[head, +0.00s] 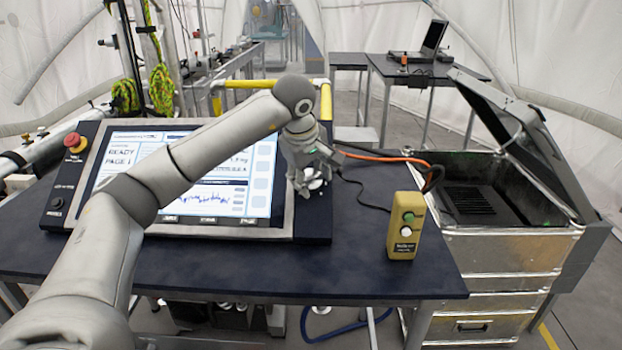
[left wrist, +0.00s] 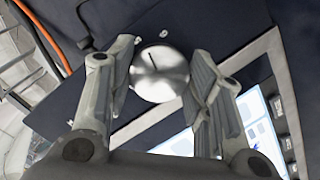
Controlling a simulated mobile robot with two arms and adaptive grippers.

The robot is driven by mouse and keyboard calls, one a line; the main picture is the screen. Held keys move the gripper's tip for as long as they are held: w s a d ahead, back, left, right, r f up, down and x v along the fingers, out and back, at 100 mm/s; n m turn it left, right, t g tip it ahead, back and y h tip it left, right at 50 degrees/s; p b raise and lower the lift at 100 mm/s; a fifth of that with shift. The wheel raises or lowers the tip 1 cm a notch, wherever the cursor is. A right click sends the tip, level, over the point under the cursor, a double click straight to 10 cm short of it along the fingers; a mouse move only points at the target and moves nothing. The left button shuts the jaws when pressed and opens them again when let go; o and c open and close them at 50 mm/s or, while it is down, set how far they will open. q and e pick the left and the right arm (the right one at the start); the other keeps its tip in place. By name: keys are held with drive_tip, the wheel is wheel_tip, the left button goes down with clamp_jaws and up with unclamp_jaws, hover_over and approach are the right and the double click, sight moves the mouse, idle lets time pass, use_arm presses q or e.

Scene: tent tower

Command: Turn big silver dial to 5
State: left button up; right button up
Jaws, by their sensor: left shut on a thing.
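The big silver dial (left wrist: 160,72) is a round, shiny knob with a dark line mark near its upper left edge in the left wrist view. It sits on the dark panel at the right side of the console; in the head view a little of the dial (head: 316,183) shows below my gripper. My left gripper (head: 309,188) points down at it. In the left wrist view its fingers (left wrist: 162,88) stand on both sides of the dial, shut on it. My right gripper is not in view.
The console screen (head: 225,175) reads READY, with a red stop button (head: 73,141) at its left. A yellow button box (head: 405,228) stands right of the dial on the dark table (head: 350,265). Orange and black cables (head: 385,157) run to an open metal case (head: 510,245).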

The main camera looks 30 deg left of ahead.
use_arm(q)
drive_tip(key=shift+n+b, duration=0.3)
drive_tip(key=shift+n, duration=0.6)
drive_tip(key=o, duration=1)
drive_tip(key=shift+s+r, duration=0.1)
drive_tip(key=shift+r, duration=0.2)
drive_tip(key=v, duration=1.1)
drive_tip(key=shift+s, duration=0.3)
